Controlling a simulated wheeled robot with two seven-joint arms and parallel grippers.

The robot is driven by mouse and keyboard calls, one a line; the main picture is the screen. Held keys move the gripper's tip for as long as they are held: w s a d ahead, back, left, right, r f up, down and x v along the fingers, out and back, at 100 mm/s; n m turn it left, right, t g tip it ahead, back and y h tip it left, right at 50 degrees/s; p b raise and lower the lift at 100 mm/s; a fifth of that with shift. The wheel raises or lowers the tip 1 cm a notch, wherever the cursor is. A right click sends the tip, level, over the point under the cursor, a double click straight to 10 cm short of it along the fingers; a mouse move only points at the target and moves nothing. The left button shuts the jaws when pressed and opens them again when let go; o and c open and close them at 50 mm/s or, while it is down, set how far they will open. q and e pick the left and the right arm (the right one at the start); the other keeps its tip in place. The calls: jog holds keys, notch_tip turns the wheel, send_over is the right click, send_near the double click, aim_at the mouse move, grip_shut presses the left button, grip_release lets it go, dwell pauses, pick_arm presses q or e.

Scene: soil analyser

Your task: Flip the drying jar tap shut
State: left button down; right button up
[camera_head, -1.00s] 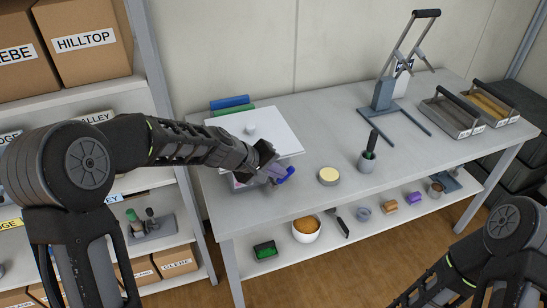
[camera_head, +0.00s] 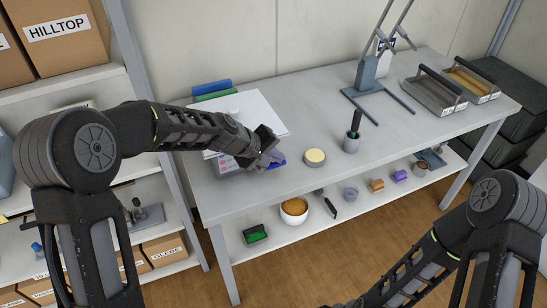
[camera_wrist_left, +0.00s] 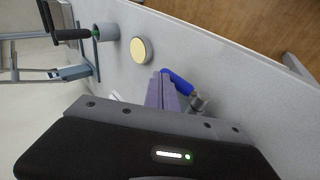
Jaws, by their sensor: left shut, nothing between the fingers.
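My left gripper (camera_head: 272,154) is shut and empty at the front left of the bench. The tap's blue handle (camera_wrist_left: 177,80) shows in the left wrist view, just beside the fingertips; I cannot tell whether they touch. The tap's grey metal body (camera_wrist_left: 200,103) is to the right of the handle in that view. In the head view the gripper covers most of the tap, with only a bit of blue-purple showing. The drying jar's body cannot be made out behind my wrist. My right gripper is out of view.
A white board (camera_head: 262,112) lies behind the gripper. A round yellow-topped tin (camera_head: 315,157) and a grey cup (camera_head: 351,144) stand to its right. A press stand (camera_head: 368,75) and trays (camera_head: 430,95) are farther right.

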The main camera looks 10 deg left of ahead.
pick_arm(q)
jog(key=shift+d+f, duration=0.1)
jog(key=shift+f, duration=0.1)
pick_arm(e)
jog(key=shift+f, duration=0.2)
pick_arm(q)
jog(key=shift+r, duration=0.1)
jog(key=shift+w+r+p, duration=0.1)
jog(key=shift+r+p, duration=0.35)
jog(key=shift+r, duration=0.1)
notch_tip(320, 180, up, 13)
jog(key=s+d+p, duration=0.1)
jog(key=s+p, duration=0.1)
jog(key=shift+s+d+f, duration=0.15)
jog(key=shift+s+f, duration=0.05)
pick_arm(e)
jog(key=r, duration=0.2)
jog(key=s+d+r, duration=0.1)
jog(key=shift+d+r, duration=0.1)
